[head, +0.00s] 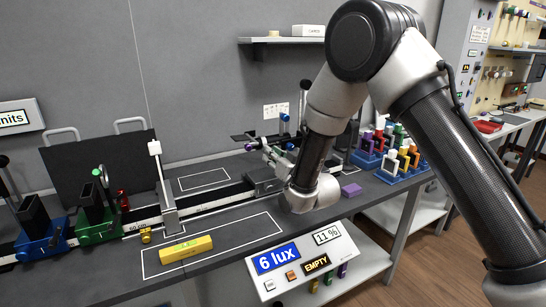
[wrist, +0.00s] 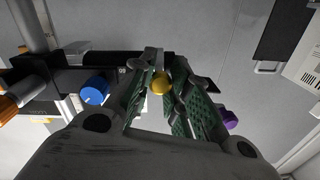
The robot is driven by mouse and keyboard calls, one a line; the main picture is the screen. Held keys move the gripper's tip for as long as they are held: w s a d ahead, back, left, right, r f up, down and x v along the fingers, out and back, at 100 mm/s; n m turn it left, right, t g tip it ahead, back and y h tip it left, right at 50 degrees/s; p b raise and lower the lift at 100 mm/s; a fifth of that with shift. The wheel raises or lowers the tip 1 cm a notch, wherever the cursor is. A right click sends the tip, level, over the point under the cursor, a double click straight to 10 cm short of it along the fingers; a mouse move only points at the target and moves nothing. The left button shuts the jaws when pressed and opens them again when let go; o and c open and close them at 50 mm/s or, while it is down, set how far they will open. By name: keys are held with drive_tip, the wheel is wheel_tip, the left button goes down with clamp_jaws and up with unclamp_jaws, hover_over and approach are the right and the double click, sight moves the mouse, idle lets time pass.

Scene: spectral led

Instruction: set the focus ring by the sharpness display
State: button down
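In the wrist view my gripper (wrist: 160,76) has its green-padded fingers on either side of a yellow round knob (wrist: 162,83). I cannot tell whether the fingers touch it. A blue knob (wrist: 95,89) is left of the fingers and a purple one (wrist: 229,118) is right. A holder with blue-tipped parts (head: 285,118) shows just left of the arm. The front panel (head: 300,262) reads "6 lux", "11 %" and "EMPTY". No part is clearly identifiable as the focus ring.
A rail (head: 225,196) runs along the dark bench, carrying a blue mount (head: 40,235), a green mount (head: 97,222) and a grey post (head: 163,190). A yellow block (head: 186,248) lies in front.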

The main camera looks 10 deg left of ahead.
sight(264, 145)
drive_tip(key=shift+r+g+h, duration=0.8)
drive_tip(key=shift+r+g, duration=0.3)
drive_tip(key=shift+r, duration=0.15)
drive_tip(key=shift+w+a+r, duration=0.1)
drive_tip(key=shift+r, duration=0.35)
drive_tip(key=c, duration=1.4)
unclamp_jaws()
drive_tip(key=shift+o, duration=0.3)
drive_tip(key=shift+f, duration=0.1)
drive_tip(key=shift+s+d, duration=0.25)
drive_tip(key=shift+s, duration=0.05)
drive_tip(key=v, duration=1.1)
drive_tip(key=shift+s, duration=0.2)
